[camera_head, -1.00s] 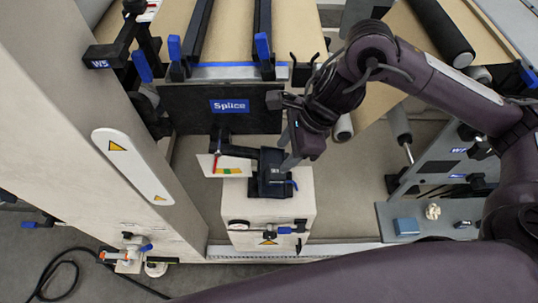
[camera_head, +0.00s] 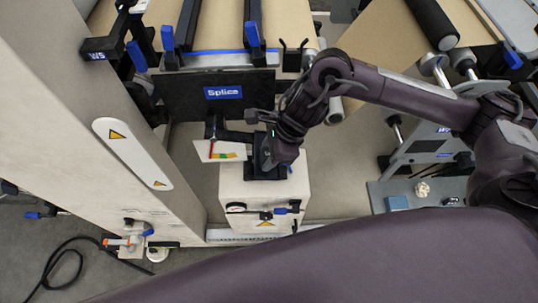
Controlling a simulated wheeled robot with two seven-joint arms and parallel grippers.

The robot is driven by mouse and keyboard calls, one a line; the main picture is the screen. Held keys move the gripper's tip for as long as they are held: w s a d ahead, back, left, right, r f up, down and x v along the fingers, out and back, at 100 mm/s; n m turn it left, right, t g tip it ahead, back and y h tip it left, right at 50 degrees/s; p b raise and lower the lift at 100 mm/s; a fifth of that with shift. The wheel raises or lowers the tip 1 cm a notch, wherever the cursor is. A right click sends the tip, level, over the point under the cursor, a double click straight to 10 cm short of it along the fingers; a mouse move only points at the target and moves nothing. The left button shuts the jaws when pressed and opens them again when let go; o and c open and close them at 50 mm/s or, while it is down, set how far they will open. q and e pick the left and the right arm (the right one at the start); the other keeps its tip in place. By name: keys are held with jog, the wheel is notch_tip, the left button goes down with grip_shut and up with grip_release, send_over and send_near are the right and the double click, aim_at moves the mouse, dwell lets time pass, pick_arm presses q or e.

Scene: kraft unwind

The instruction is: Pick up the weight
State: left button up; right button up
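A dark block-like part (camera_head: 263,175) stands on top of the white cabinet (camera_head: 258,195) near the middle of the head view; it may be the weight, but I cannot tell for sure. A dark arm joins it to a white scale card (camera_head: 218,151) with red, yellow and green marks. My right gripper (camera_head: 268,158) reaches in from the right and is down at this dark part, overlapping it in the picture. Its fingertips are mostly hidden against the dark part, so I cannot tell whether they touch or grip it. My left gripper is out of view.
A black panel with a blue Splice label (camera_head: 223,93) stands just behind. A white machine column (camera_head: 75,130) rises at left. A grey shelf (camera_head: 435,190) at right holds a blue block (camera_head: 397,203) and a small cream-coloured object (camera_head: 422,189). A gauge (camera_head: 236,209) is on the cabinet front.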

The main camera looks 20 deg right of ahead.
grip_shut()
jog(key=shift+r, duration=0.1)
